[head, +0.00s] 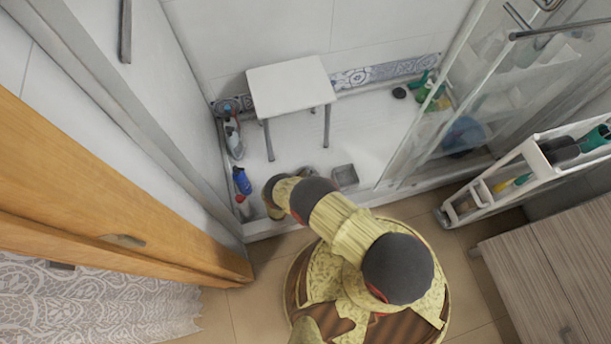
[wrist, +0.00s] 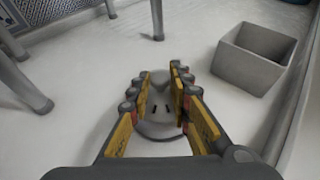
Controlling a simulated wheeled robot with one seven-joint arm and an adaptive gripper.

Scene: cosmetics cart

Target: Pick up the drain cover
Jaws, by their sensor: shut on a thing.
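The drain cover (wrist: 158,130) is a pale grey round piece with small dark slots. It shows between my fingers in the wrist view, low over or on the white shower floor. My gripper (wrist: 162,78) is shut on it, with a yellow-padded finger on each side. The fingers hide its side edges. I cannot tell whether it is clear of the floor. In the head view my gripper (head: 306,171) is small and mostly hidden by my arm, and I cannot make out the cover there.
A grey square bin (wrist: 254,58) stands right of my gripper, near the tray edge. A white stool (head: 291,86) stands behind. Bottles (head: 242,181) line the left wall. A glass screen (head: 425,110) and white rack (head: 530,168) are at right. Floor between stool and bin is clear.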

